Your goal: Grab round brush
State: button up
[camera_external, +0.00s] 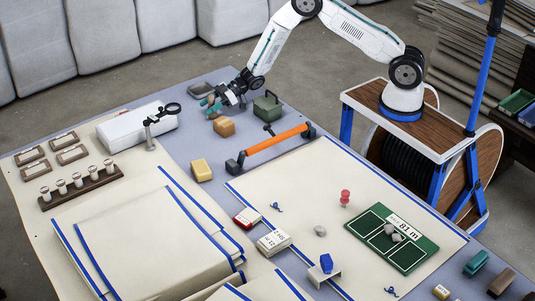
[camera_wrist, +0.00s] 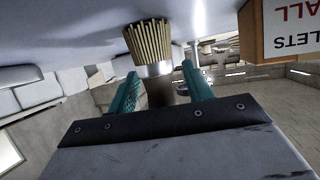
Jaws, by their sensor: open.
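The round brush (camera_wrist: 150,45) shows in the wrist view with pale tan bristles, a shiny metal collar and a dark handle. The handle lies between the two teal fingers of my gripper (camera_wrist: 159,73), with the bristles beyond the fingertips. The fingers are apart, and a gap shows beside the handle. My gripper's body hides the handle's lower end. In the external view my gripper (camera_external: 213,101) is low over the far end of the table. The brush is too small and covered to make out clearly there.
An orange-tan box (camera_external: 223,127) stands close to my gripper; a labelled box (camera_wrist: 280,35) shows at the wrist view's upper right. A green case (camera_external: 267,107) is to the right, a grey item (camera_external: 200,89) behind. A white box (camera_external: 130,127) and a magnifier stand (camera_external: 150,142) are left.

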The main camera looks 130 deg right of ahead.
jog(key=shift+w+f, duration=0.15)
jog(key=shift+w, duration=0.2)
jog(key=shift+c, duration=0.3)
jog(key=c, duration=1)
